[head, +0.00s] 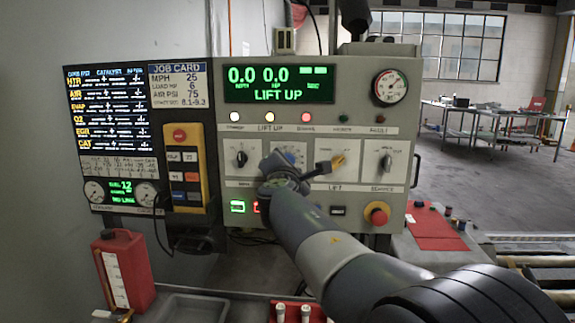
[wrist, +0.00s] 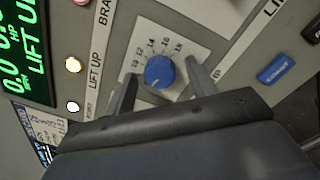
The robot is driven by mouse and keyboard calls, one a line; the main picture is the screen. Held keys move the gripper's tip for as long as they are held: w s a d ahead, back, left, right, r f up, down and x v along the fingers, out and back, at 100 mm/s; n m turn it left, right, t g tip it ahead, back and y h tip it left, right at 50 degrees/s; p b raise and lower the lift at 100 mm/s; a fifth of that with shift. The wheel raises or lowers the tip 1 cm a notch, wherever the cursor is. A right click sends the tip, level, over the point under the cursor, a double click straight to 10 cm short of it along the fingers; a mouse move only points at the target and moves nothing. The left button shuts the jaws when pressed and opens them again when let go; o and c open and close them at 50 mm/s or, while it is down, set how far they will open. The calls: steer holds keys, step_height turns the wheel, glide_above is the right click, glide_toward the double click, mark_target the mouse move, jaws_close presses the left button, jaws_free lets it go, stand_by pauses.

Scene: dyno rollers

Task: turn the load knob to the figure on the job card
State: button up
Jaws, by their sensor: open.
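The blue load knob (wrist: 160,71) sits on a white dial plate (wrist: 180,42) with figures such as 10, 12, 14, 16 and 18 showing. A pale mark shows near its lower edge, too small to read against the scale. My gripper (wrist: 160,69) is open, with one finger on each side of the knob; I cannot tell whether they touch it. In the head view my gripper (head: 283,168) is at the panel and hides most of the dial. The job card (head: 178,84) on the left panel appears to read MPH 25, load HP 6, air PSI 75.
The green display (head: 279,84) reads 0.0, 0.0 and LIFT UP. Close to my gripper are a left black knob (head: 241,157), a lift lever (head: 325,169), a right black knob (head: 386,162) and a red stop button (head: 377,214). A red jug (head: 122,270) stands lower left.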

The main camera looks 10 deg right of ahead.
steer(key=shift+s, duration=0.1)
steer(key=v, duration=1)
steer(key=shift+s+b, duration=0.3)
steer(key=shift+b, duration=0.15)
steer(key=shift+a+f, duration=0.1)
steer(key=p+x, duration=0.1)
steer(key=x, duration=0.9)
steer(key=shift+w, duration=0.4)
steer(key=shift+s, duration=0.1)
